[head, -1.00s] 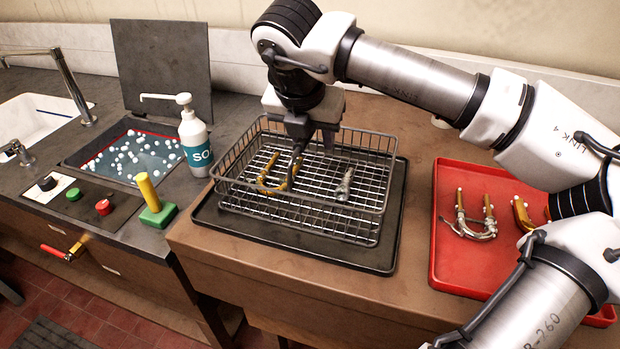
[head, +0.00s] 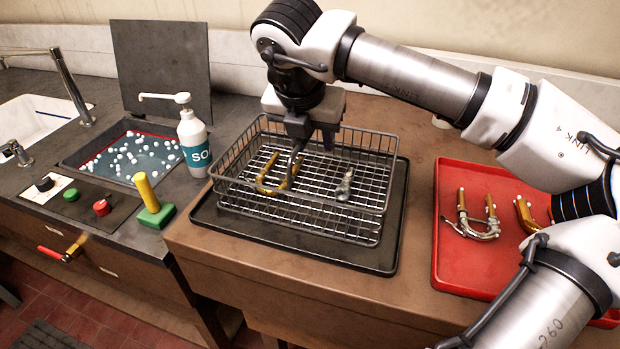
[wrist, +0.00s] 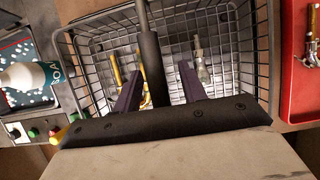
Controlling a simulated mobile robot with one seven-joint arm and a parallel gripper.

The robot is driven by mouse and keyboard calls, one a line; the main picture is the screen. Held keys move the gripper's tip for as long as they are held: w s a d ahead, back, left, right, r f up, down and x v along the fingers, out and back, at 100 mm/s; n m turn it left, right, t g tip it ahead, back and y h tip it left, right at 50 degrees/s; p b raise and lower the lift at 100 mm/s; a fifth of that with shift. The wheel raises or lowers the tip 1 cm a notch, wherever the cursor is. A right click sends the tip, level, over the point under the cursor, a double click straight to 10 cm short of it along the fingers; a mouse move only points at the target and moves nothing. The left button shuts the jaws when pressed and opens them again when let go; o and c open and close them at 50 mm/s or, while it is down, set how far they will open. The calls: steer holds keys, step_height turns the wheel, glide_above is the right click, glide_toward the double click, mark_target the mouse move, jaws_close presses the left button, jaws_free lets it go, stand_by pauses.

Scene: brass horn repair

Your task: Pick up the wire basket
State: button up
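The wire basket (head: 235,190) is dark grey wire mesh and stands on a black tray (head: 222,228) on the brown bench. A brass U-shaped tube (head: 268,182) and a small silver part (head: 345,186) lie in it. My gripper (head: 312,140) is over the basket's middle, pointing down. In the wrist view, my gripper's two dark fingers (wrist: 160,72) are apart, with the basket's thick dark handle bar (wrist: 151,65) between them. A gap shows between the bar and the right finger. The fingertips' exact depth relative to the bar is hard to tell.
A red tray (head: 450,262) with brass tubes stands to the right. A white soap bottle (head: 194,143), a bath with white balls (head: 128,157) and a green block with a yellow post (head: 150,200) are to the left. Bare bench shows in front of the black tray.

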jaws_close()
steer(key=shift+r+p, duration=0.25)
steer(key=shift+p, duration=0.15)
